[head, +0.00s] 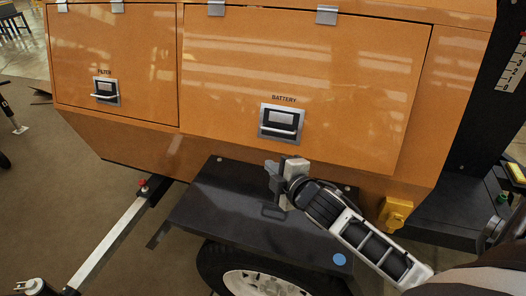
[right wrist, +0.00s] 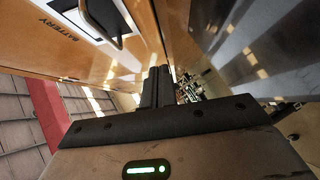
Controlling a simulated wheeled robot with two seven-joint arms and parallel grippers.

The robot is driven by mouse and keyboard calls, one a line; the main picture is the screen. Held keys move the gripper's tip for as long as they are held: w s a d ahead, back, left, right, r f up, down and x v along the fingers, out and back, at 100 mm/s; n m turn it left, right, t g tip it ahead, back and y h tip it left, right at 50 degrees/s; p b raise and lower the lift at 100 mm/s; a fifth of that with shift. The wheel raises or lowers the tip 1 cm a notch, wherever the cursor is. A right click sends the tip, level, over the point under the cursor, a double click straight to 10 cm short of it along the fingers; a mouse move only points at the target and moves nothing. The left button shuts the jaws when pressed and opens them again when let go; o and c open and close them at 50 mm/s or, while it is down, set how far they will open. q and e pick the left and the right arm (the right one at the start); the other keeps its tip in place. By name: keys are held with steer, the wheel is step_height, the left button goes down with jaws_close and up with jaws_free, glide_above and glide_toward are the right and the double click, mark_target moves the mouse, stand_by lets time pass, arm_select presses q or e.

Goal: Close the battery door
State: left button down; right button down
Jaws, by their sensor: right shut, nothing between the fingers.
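The battery door (head: 345,75) is a wide orange panel hinged along its top edge, with a silver latch (head: 281,122) under the word BATTERY. It hangs close to the orange body; I cannot tell whether its lower edge is fully flush. My right gripper (head: 271,173) is shut and empty, just below the door's lower edge and above the black fender. In the right wrist view its fingers (right wrist: 158,87) are together, with the door (right wrist: 60,52) and its latch (right wrist: 100,15) at upper left. Contact with the door is unclear. My left gripper is not in view.
The filter door (head: 115,60) is to the left, with its own latch. Below are the black fender (head: 215,200), the wheel (head: 265,282) and a white-and-black outrigger bar (head: 118,232). A yellow fitting (head: 396,213) is at lower right. Floor is open at left.

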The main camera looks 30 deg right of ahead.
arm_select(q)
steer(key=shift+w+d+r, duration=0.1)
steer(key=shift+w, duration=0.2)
arm_select(e)
steer(key=w+d+f, duration=0.3)
steer(key=w, duration=0.6)
steer(key=shift+w+f, duration=0.35)
steer(key=shift+w, duration=0.05)
arm_select(q)
steer(key=b, duration=0.3)
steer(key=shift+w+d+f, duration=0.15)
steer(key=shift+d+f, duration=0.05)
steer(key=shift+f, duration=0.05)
arm_select(e)
steer(key=shift+w+d+f+t, duration=0.3)
steer(key=shift+w+d+f, duration=0.2)
steer(key=shift+w+d, duration=0.35)
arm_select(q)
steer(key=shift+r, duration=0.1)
arm_select(e)
steer(key=shift+s, duration=0.1)
